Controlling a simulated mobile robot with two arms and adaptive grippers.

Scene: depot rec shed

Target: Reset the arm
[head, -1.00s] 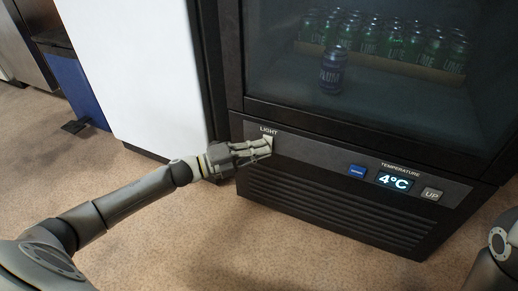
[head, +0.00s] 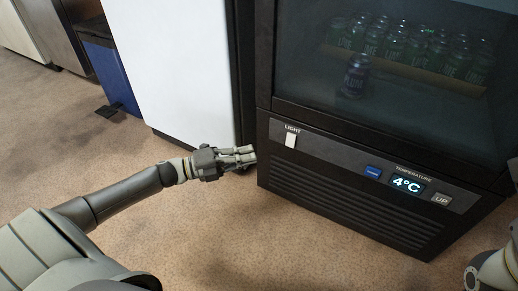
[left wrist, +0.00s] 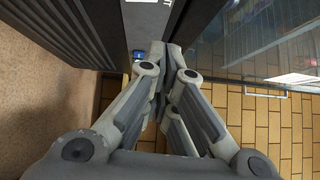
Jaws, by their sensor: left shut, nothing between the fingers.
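My left gripper (head: 251,156) is shut and empty in the head view. It hangs in the air just left of the drinks fridge's lower panel (head: 330,161), apart from the white LIGHT switch (head: 291,140). In the left wrist view my left gripper's fingers (left wrist: 166,48) come together with nothing between them. My left arm reaches in from the lower left of the head view. Only a piece of my right arm shows at the lower right edge, and its gripper is out of view.
The fridge's glass door (head: 390,75) is closed, with several cans behind it. The display (head: 407,184) reads 4°C, between a blue button (head: 373,172) and an UP button (head: 441,199). A white cabinet (head: 180,70) stands left of the fridge. The floor (head: 60,165) at left is clear.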

